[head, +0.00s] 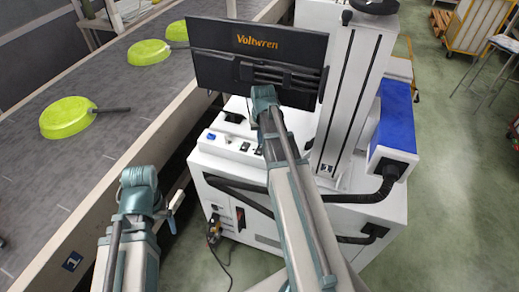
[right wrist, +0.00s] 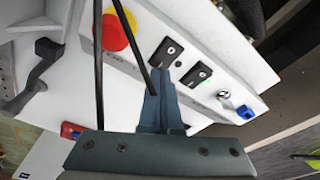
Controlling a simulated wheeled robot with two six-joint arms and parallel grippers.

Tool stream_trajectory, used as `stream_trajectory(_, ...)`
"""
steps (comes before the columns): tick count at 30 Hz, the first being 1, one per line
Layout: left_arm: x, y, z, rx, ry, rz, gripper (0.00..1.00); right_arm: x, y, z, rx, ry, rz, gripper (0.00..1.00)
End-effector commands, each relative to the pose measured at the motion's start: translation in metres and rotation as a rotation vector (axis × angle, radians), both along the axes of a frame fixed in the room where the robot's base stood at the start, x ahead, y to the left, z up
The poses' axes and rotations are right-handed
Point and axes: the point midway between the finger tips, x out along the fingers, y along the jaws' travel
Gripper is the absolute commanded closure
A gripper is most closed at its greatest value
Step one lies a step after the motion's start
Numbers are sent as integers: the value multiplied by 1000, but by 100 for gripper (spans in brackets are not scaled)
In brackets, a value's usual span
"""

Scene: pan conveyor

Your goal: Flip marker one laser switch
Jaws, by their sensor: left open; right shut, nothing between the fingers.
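The white marker machine (head: 230,165) stands beside the conveyor, with a sloped control panel. In the right wrist view the panel carries two black rocker switches, one (right wrist: 165,53) near the red stop button (right wrist: 115,33) and one (right wrist: 196,74) near the key switch (right wrist: 223,95). A small green glow shows by the second rocker. No label tells which is the laser switch. My right gripper (right wrist: 158,92) is shut and empty, its tips just below the first rocker; I cannot tell whether they touch. My left gripper (head: 172,207) is open and empty beside the conveyor edge.
A black monitor (head: 255,60) stands behind the panel, and a column with a blue unit (head: 395,118) to its right. A blue plug (right wrist: 245,112) sits at the panel's end. Green pans (head: 67,118) lie on the conveyor (head: 40,185).

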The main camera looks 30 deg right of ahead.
Motion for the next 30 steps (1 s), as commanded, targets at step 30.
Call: stream_trajectory(30,0,0,-6,0,0,0,21,0,0,-6,0,0,0,100)
